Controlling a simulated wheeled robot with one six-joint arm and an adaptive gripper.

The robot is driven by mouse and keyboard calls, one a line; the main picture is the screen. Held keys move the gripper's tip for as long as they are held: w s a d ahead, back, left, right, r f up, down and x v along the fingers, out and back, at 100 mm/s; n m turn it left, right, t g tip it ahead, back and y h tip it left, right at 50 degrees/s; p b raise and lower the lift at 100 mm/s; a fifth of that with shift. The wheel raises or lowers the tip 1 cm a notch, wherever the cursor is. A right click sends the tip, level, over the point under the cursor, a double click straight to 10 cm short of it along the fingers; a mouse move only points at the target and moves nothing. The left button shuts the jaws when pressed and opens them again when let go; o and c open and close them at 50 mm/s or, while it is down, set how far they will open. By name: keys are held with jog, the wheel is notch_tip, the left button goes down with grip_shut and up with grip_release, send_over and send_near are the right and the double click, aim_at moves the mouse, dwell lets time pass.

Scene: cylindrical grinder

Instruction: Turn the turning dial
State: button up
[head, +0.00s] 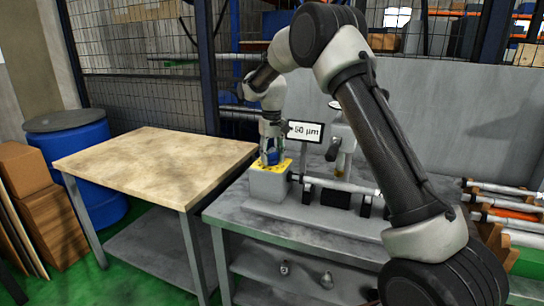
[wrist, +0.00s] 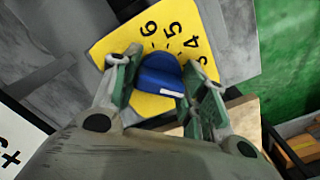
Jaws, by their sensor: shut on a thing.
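The turning dial is a blue knob with a white pointer mark (wrist: 160,72). It sits on a yellow plate (wrist: 112,44) with black numbers, of which 4, 5 and 6 show in the wrist view. In the head view the yellow plate (head: 284,167) lies on top of the grey block at the left end of the grinder (head: 268,188). My gripper (wrist: 160,88) reaches down from above, with its green-padded fingers on both sides of the blue knob. It is shut on the knob. In the head view my gripper (head: 271,150) partly hides the knob.
A sign reading "50 µm" (head: 305,131) stands close to the right of my gripper. A wooden-topped table (head: 150,160) is at the left, with its top clear. A blue barrel (head: 75,150) and cardboard boxes (head: 45,215) stand further left. Rods on racks (head: 510,210) lie at the right.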

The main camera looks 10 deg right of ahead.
aim_at(272, 153)
jog(key=o, duration=1)
notch_tip(272, 153, up, 12)
jog(key=shift+r, duration=0.1)
jog(key=shift+s, duration=0.1)
